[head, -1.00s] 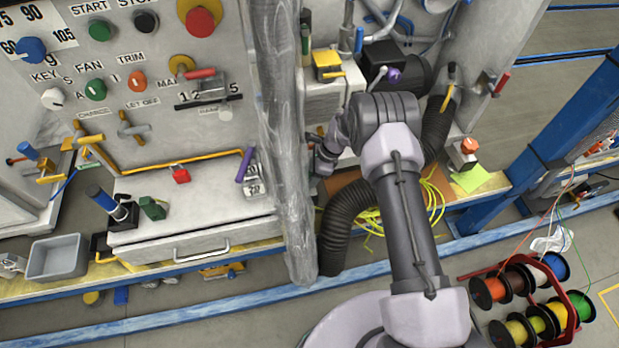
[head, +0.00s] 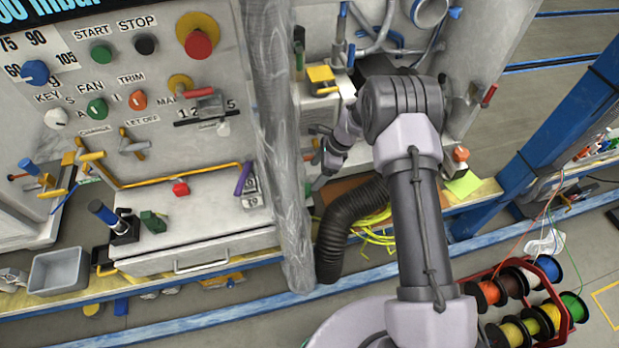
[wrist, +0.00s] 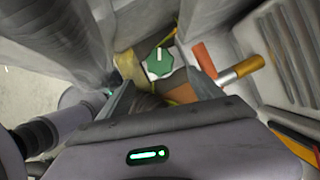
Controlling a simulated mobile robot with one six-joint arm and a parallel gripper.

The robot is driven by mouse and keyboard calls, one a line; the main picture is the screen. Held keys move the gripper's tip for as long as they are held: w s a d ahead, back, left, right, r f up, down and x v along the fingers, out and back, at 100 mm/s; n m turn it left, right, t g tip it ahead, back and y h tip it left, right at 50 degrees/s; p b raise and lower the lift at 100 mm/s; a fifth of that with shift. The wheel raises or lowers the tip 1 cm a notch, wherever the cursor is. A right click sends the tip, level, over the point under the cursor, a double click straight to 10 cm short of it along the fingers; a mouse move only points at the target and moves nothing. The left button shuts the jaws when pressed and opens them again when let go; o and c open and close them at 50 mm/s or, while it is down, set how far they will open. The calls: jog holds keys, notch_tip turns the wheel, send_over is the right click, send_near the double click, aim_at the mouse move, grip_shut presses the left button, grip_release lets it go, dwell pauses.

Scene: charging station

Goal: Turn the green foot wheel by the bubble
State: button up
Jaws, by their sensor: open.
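A green wheel (wrist: 160,65) with a white mark across its top shows in the wrist view, just beyond my fingers and roughly between them. My gripper (wrist: 165,92) is open, with one grey finger on each side below the wheel; I see no contact. I cannot make out a bubble in either view.
The plastic sheet (head: 285,150) hangs just left of my gripper. A black corrugated hose (head: 345,225) and yellow cable (head: 365,240) lie below it. An orange-and-brass part (wrist: 240,70) stands right of the wheel in the wrist view. A cable-spool rack (head: 530,300) stands on the floor.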

jog(key=p+v, duration=0.1)
jog(key=v, duration=0.7)
jog(key=shift+p, duration=0.4)
